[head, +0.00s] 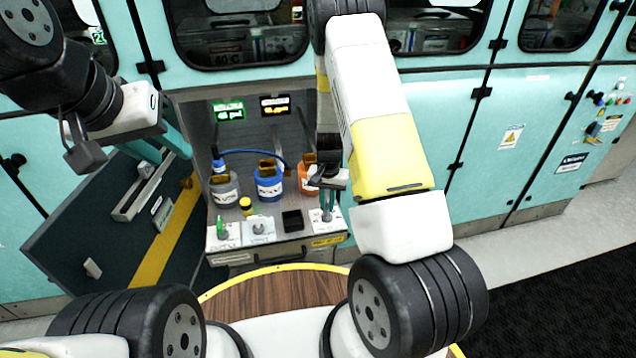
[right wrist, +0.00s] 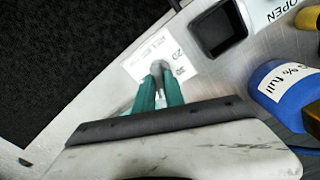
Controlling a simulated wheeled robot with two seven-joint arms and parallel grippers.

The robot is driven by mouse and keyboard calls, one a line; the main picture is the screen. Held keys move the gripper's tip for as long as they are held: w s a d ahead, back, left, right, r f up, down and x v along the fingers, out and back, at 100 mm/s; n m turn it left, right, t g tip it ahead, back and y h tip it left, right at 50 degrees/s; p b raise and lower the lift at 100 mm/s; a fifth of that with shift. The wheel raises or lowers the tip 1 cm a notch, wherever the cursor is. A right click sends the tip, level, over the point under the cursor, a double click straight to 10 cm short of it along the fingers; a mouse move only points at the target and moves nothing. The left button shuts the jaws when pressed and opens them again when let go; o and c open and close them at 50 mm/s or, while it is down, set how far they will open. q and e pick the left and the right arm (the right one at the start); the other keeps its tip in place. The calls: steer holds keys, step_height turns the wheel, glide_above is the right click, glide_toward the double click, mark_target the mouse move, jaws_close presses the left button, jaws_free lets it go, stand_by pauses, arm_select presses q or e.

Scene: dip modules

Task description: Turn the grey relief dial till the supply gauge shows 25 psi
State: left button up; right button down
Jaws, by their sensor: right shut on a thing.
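The grey relief dial (right wrist: 158,70) stands on a white scale plate (right wrist: 160,58) in the right wrist view, with a 20 mark readable on the plate. My right gripper (right wrist: 158,88) has its teal fingers shut on the dial. In the head view my right gripper (head: 327,190) reaches down to the right end of the counter and hides most of the dial. A green lit gauge (head: 230,111) hangs at the back of the recess; its figure looks like forty-something psi but is blurred. My left gripper (head: 176,132) is raised by the open door; its fingertips are unclear.
A grey bottle (head: 223,190), a blue bottle (head: 268,184) and an orange bottle (head: 305,177) stand behind the controls. An amber display (head: 275,104) hangs beside the gauge. A black square tray (head: 292,220) lies left of the dial. The dark door (head: 110,225) stands open at left.

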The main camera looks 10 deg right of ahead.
mark_target(327, 205)
steer(key=n, duration=1.3)
steer(key=shift+n, duration=0.3)
stand_by(0.4)
steer(key=c, duration=1.4)
jaws_free()
step_height(327, 205, up, 8)
steer(key=shift+f, duration=0.1)
